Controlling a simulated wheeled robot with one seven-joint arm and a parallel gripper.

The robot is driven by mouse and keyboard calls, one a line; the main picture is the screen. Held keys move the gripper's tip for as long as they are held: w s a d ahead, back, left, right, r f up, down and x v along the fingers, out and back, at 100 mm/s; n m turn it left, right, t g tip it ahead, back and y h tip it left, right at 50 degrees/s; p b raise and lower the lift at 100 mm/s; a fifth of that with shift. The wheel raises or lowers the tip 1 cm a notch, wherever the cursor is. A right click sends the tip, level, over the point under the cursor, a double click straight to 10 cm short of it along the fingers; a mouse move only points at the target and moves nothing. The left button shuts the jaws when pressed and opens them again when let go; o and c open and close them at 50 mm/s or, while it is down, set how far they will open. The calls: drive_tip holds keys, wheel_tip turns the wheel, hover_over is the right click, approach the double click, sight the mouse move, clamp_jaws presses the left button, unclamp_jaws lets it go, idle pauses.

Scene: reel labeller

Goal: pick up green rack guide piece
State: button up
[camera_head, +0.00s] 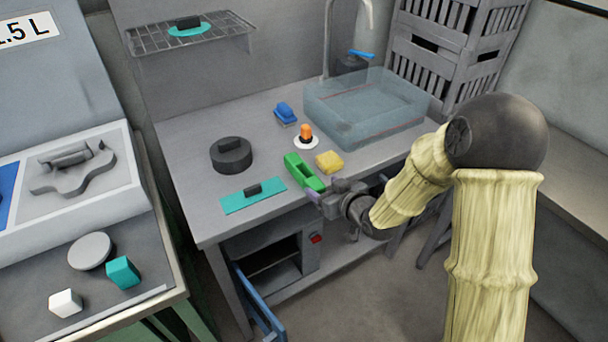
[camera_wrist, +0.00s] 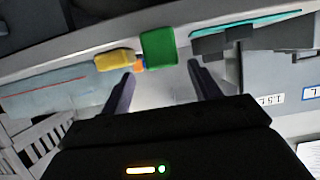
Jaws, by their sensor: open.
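The green rack guide piece (camera_head: 303,171) lies near the front edge of the grey worktable, between a yellow sponge and a flat teal plate. In the wrist view the green piece (camera_wrist: 159,48) sits ahead of the gap between my fingertips. My gripper (camera_head: 316,198) is at the table's front edge, close to the near end of the green piece. In the wrist view my gripper (camera_wrist: 161,70) has its two fingers spread, with nothing held between them. Whether a fingertip touches the piece cannot be told.
The yellow sponge (camera_head: 329,162) lies just right of the green piece. The teal plate (camera_head: 254,195) with a dark handle is to its left. An orange-topped item (camera_head: 305,134), a blue brush (camera_head: 285,114), a black round weight (camera_head: 231,155) and a clear basin (camera_head: 366,109) stand farther back.

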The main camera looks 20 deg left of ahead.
sight(312, 182)
drive_tip(key=shift+w+a+f, duration=0.25)
drive_tip(key=shift+w+a, duration=0.1)
drive_tip(key=shift+a, duration=0.1)
drive_tip(key=shift+s+p+x, duration=0.2)
drive_tip(key=shift+p+x, duration=0.2)
drive_tip(key=shift+x, duration=2.25)
drive_tip(key=shift+f, duration=0.15)
drive_tip(key=c, duration=1.3)
drive_tip(key=shift+a, duration=0.1)
wheel_tip(312, 182, up, 10)
drive_tip(key=shift+r, duration=0.1)
